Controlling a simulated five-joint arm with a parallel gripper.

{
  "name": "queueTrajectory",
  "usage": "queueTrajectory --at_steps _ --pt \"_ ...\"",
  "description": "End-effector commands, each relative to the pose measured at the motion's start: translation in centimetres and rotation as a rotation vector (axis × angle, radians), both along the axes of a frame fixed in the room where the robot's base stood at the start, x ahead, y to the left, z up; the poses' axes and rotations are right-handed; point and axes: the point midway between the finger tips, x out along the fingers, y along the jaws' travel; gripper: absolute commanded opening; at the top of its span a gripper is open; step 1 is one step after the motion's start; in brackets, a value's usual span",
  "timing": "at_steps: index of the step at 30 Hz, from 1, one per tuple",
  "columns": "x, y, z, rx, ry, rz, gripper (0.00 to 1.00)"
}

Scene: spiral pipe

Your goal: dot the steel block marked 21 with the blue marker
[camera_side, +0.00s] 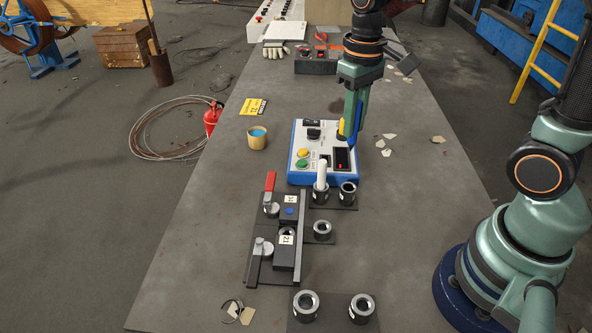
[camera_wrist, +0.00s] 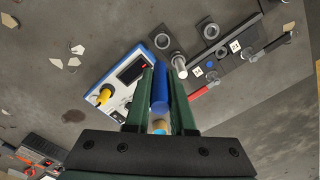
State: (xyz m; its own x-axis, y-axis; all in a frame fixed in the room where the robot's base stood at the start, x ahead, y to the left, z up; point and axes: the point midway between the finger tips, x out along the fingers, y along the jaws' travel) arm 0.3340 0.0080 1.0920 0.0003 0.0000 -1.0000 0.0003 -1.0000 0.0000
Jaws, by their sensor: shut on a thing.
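My gripper (camera_side: 353,118) is shut on the blue marker (camera_wrist: 159,95), which sits between its fingers in the wrist view. In the side view it hangs above the white and blue control box, apart from the blocks. A red-handled clamp (camera_side: 270,190) is beside that block. The far label is too small to read surely.
The control box (camera_side: 318,176) stands behind the fixture. A white-topped marker (camera_side: 321,174) stands upright in a holder; empty ring holders (camera_side: 322,229) stand nearby.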

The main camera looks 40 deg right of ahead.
Motion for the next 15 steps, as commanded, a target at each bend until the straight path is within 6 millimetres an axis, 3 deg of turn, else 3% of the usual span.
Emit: queueTrajectory --at_steps 5,8,15 --pt "0.2 4.7 -0.9 0.000 0.002 0.012 0.00" --pt "0.0 8.5 -1.7 -0.001 0.003 0.015 0.00" --pt "-2.1 16.6 -3.5 -0.001 0.002 0.011 0.00"
